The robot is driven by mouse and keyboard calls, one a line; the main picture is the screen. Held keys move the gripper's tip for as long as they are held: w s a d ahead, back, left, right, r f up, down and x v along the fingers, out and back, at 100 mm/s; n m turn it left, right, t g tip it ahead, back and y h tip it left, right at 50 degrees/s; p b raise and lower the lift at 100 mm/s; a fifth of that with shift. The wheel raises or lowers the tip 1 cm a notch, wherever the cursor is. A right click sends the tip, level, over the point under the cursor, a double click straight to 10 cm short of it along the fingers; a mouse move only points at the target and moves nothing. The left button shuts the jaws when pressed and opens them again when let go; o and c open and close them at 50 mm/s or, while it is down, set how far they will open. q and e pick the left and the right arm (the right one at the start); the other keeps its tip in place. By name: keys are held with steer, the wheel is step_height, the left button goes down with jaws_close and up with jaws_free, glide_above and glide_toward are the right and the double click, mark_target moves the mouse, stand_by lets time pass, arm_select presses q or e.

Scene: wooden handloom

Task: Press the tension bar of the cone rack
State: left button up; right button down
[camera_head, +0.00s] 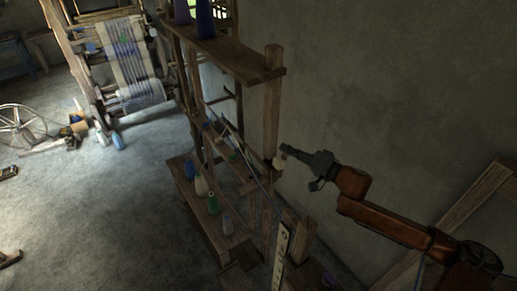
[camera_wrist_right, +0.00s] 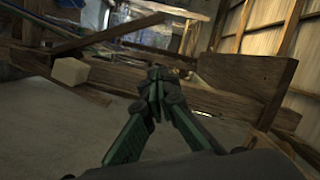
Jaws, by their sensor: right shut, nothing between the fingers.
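The cone rack is a wooden frame with shelves, and its top shelf (camera_head: 230,56) bears dark purple and blue cones. A thin grey slanting bar (camera_head: 235,138) crosses its middle; I cannot tell if this is the tension bar. My right gripper (camera_head: 285,150) is shut and empty, beside the rack's right post. A small pale block (camera_head: 279,163) sits close under its fingertips. In the wrist view the shut fingers of my right gripper (camera_wrist_right: 157,76) point at a wooden beam (camera_wrist_right: 110,76); contact is unclear. The pale block (camera_wrist_right: 70,72) is left of them. My left gripper is out of view.
A lower shelf (camera_head: 205,215) holds several cones. A handloom (camera_head: 125,65) and a spinning wheel (camera_head: 22,127) stand at the back left. A plain wall (camera_head: 400,80) rises behind my right arm. The floor (camera_head: 95,215) at the left is mostly free.

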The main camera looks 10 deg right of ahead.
steer(key=w+a+f+p, duration=0.3)
steer(key=w+a, duration=0.3)
steer(key=a, duration=0.3)
steer(key=shift+w, duration=0.35)
steer(key=shift+f, duration=0.1)
steer(key=shift+s, duration=0.1)
